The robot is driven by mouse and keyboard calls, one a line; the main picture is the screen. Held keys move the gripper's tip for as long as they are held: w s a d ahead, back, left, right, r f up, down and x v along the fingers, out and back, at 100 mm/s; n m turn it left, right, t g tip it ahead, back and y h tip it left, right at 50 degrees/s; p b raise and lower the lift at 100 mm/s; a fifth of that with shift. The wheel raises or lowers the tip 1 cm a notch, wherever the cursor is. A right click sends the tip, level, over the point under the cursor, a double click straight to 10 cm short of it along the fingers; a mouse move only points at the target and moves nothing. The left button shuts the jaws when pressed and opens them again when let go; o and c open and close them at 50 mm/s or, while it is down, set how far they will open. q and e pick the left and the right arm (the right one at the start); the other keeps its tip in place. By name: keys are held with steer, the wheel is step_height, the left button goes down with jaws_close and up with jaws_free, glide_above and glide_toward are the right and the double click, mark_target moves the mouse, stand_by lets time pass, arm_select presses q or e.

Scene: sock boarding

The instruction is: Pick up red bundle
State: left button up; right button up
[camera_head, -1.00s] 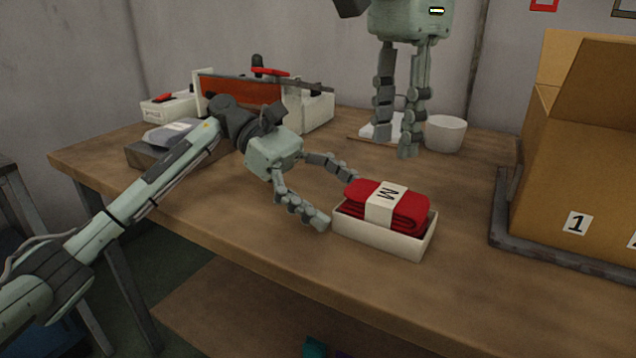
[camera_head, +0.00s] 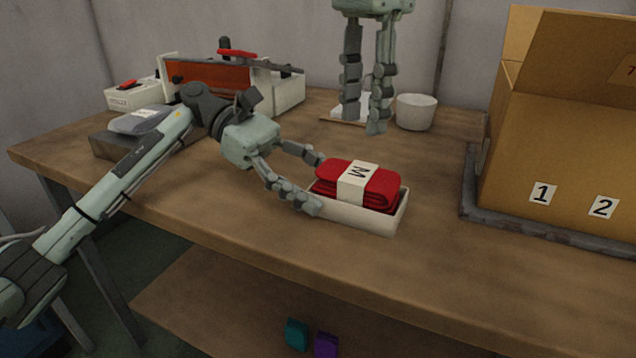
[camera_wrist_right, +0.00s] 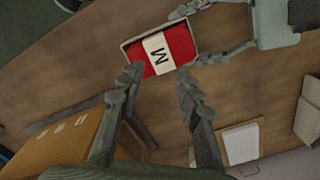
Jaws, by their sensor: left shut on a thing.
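The red bundle (camera_head: 378,188) is folded cloth with a white band marked M. It lies in a white tray (camera_head: 355,215) on the wooden table. In the right wrist view the bundle (camera_wrist_right: 183,44) and tray (camera_wrist_right: 130,53) lie beyond my right fingertips. My left gripper (camera_head: 316,183) is at the tray's left end, one finger on each side, shut on what looks like the tray; the far contact is partly hidden. My right gripper (camera_head: 363,125) points down behind the bundle, open and empty, with its fingers apart.
A cardboard box (camera_head: 570,165) with labels 1 and 2 stands on a dark base (camera_head: 470,205) at the right. A white cup (camera_head: 416,112) stands near my right gripper. Equipment with a red panel (camera_head: 210,80) is at the back left. The table front is clear.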

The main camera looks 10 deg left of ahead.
steer(key=o, duration=0.9)
steer(key=n, duration=0.3)
steer(key=shift+r, duration=0.25)
steer(key=shift+o, duration=0.6)
steer(key=shift+r+n, duration=0.15)
steer(key=shift+n, duration=0.85)
steer(key=n, duration=2)
glide_above(359, 172)
steer(key=f, duration=0.3)
steer(key=shift+s+d+f, duration=0.1)
steer(key=shift+s+f, duration=0.15)
steer(key=shift+s, duration=0.1)
steer(key=shift+w+f, duration=0.15)
steer(key=shift+f, duration=1.2)
steer(key=shift+w+f, duration=0.15)
steer(key=shift+f, duration=1.2)
